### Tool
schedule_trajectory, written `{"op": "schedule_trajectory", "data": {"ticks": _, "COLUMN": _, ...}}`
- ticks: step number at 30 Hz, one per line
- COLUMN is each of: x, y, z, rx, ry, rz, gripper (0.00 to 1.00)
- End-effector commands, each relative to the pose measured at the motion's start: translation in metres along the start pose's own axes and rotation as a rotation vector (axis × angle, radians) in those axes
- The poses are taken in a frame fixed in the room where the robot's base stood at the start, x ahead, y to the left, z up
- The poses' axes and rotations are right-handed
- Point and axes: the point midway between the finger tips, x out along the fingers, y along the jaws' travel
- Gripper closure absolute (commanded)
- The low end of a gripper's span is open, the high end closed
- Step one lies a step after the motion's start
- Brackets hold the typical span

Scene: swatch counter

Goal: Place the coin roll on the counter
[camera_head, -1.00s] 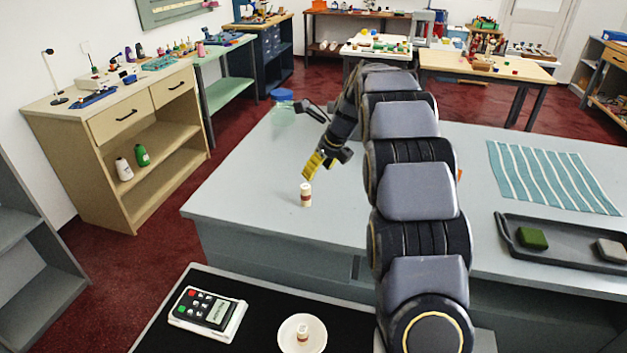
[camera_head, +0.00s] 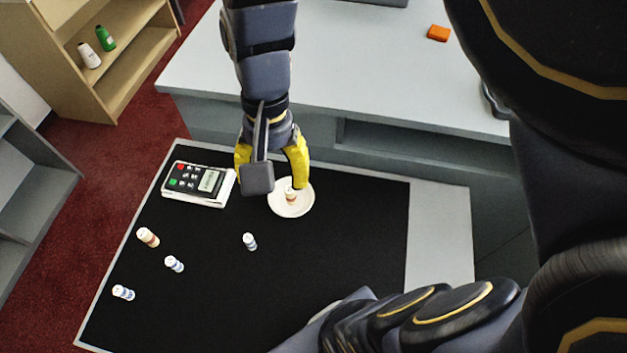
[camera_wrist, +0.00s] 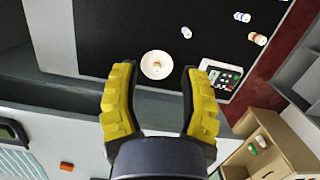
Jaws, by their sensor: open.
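A coin roll (camera_head: 291,193), cream with a brown-orange band, is on a round white dish (camera_head: 283,210) on the black mat. My gripper (camera_head: 272,177) points down over the left part of the dish in the head view, its yellow fingers apart and empty. In the wrist view the roll (camera_wrist: 157,65) and dish (camera_wrist: 146,71) appear beyond and between the open fingers (camera_wrist: 158,72). The pale grey counter (camera_head: 370,75) lies behind the mat. The roll seen earlier on that counter is not visible now; my arm may hide it.
A card terminal (camera_head: 200,183) stands left of the dish. Several other rolls lie or stand on the mat, including a brown-banded one (camera_head: 148,237) and a blue-banded one (camera_head: 250,241).

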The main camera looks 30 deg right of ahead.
Motion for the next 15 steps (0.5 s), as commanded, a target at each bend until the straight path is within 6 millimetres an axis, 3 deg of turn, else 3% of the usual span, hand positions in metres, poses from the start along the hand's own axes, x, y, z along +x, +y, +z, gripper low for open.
{"op": "schedule_trajectory", "data": {"ticks": 1, "x": -0.009, "y": 0.011, "z": 0.022, "rx": -0.152, "ry": 0.062, "rz": 0.01, "gripper": 0.56}}
{"op": "schedule_trajectory", "data": {"ticks": 3, "x": -0.001, "y": 0.025, "z": 0.044, "rx": -0.335, "ry": 0.05, "rz": 0.049, "gripper": 0.56}}
{"op": "schedule_trajectory", "data": {"ticks": 6, "x": 0.007, "y": 0.041, "z": 0.063, "rx": -0.517, "ry": 0.034, "rz": 0.091, "gripper": 0.56}}
{"op": "schedule_trajectory", "data": {"ticks": 10, "x": 0.013, "y": 0.051, "z": 0.074, "rx": -0.628, "ry": 0.018, "rz": 0.115, "gripper": 0.56}}
{"op": "schedule_trajectory", "data": {"ticks": 15, "x": 0.014, "y": 0.052, "z": 0.075, "rx": -0.643, "ry": 0.013, "rz": 0.117, "gripper": 0.56}}
